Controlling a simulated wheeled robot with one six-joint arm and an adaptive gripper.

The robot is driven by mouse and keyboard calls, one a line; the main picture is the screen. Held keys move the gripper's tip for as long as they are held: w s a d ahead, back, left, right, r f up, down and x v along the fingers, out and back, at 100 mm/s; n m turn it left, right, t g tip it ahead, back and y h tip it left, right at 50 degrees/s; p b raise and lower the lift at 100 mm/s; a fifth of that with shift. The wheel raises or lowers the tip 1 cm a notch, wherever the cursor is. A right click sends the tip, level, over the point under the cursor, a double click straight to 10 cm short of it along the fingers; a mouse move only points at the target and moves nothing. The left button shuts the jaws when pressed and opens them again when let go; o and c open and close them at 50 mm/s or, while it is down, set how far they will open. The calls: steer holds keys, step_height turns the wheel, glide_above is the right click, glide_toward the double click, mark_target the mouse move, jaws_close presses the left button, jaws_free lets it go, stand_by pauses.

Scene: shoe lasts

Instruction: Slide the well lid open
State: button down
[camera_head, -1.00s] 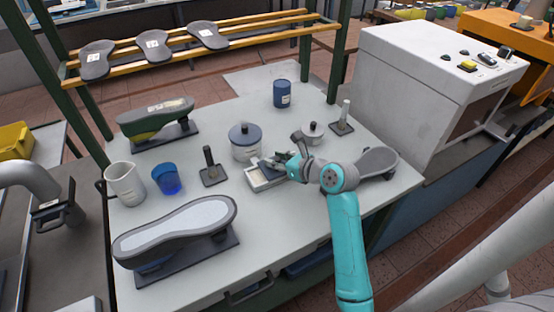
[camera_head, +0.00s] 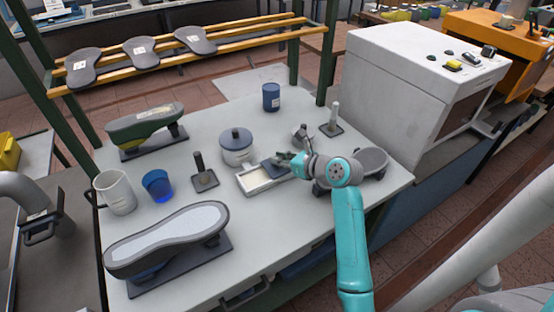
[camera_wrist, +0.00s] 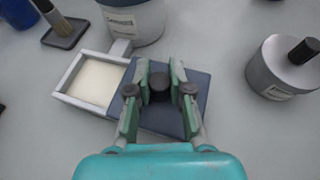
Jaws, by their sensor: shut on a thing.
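The well (camera_head: 253,181) is a pale, shallow rectangular box on the workbench, with a cream surface showing inside its left part. It also shows in the wrist view (camera_wrist: 92,84). Its dark blue-grey lid (camera_wrist: 192,84) covers the right part. My gripper (camera_head: 285,158) is over the lid, and in the wrist view my gripper (camera_wrist: 160,88) is shut on the lid's dark round knob (camera_wrist: 159,86). My fingers hide part of the knob and lid.
A blue-lidded pot (camera_head: 237,148) stands just behind the well. A brush on a stand (camera_head: 204,174) is to its left. A smaller pot (camera_wrist: 281,68) stands right of the lid. A shoe last (camera_head: 168,238) lies at front left. Bare bench lies in front of the well.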

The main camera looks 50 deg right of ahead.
steer(key=c, duration=1)
jaws_free()
steer(key=shift+d, duration=0.25)
steer(key=v, duration=1.2)
